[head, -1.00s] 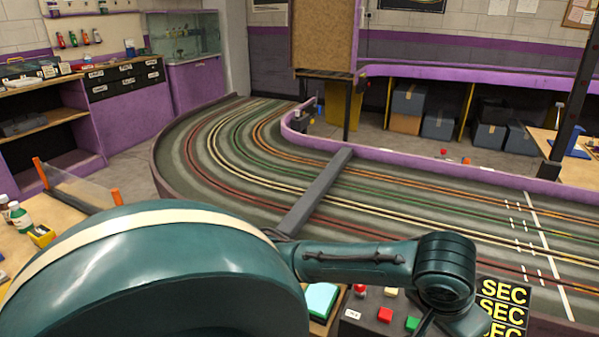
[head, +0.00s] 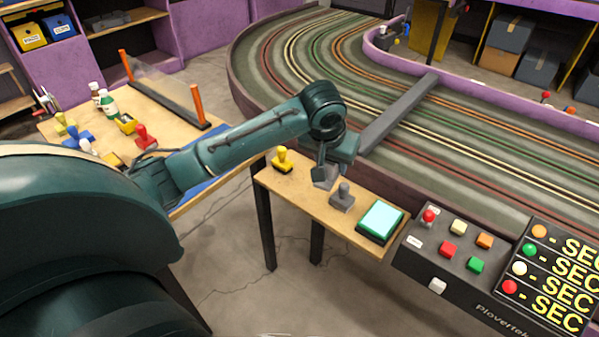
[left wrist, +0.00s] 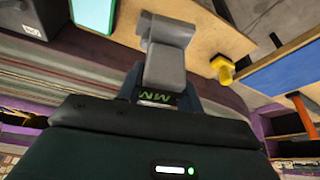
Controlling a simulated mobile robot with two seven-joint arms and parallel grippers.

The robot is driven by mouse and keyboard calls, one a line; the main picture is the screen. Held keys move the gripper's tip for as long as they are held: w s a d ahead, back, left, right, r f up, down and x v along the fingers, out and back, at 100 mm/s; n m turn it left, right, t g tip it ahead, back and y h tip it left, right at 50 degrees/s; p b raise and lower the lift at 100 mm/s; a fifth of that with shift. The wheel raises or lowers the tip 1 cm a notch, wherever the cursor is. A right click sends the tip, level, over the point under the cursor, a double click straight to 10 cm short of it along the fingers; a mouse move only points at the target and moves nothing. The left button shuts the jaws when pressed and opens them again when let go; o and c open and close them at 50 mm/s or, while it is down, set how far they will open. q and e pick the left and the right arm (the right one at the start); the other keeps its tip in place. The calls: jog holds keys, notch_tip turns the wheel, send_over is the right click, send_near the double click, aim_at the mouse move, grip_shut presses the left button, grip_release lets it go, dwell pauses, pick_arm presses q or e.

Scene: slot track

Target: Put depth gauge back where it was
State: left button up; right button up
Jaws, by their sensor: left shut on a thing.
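My left gripper (head: 322,165) is shut on a grey piece (head: 325,179), which I take to be the depth gauge. It is over the small wooden shelf (head: 297,190) beside the track. In the left wrist view the grey gauge (left wrist: 165,68) sits between the fingers, pointing away from the palm. My fingers hide part of it. I cannot tell whether it touches the shelf. A grey knobbed piece (head: 343,197) stands just right of it on the shelf. My right gripper is not in view.
A yellow knobbed piece (head: 282,160) stands left of the gauge, and a teal pad (head: 381,221) lies at the shelf's right end. A button console (head: 450,250) adjoins there. The slot track (head: 400,140) runs behind. A workbench (head: 175,125) with bottles stands left.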

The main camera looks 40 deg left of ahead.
pick_arm(q)
jog(key=w+a+f, duration=0.2)
jog(key=a, duration=0.1)
jog(key=w+a+f+n+b, duration=0.1)
jog(key=w+a+f, duration=0.1)
jog(key=a+f, duration=0.1)
jog(key=w+a+f+n, duration=0.1)
jog(key=w+a+f, duration=0.1)
jog(key=a, duration=0.2)
jog(key=shift+w+f+y, duration=0.3)
jog(key=shift+w, duration=0.1)
jog(key=shift+f+b, duration=0.6)
jog(key=shift+f, duration=2.3)
jog(key=o, duration=1.1)
jog(key=shift+o, duration=0.2)
jog(key=p+v, duration=0.2)
jog(key=v, duration=1)
jog(key=shift+r, duration=0.2)
jog(key=shift+d, duration=0.1)
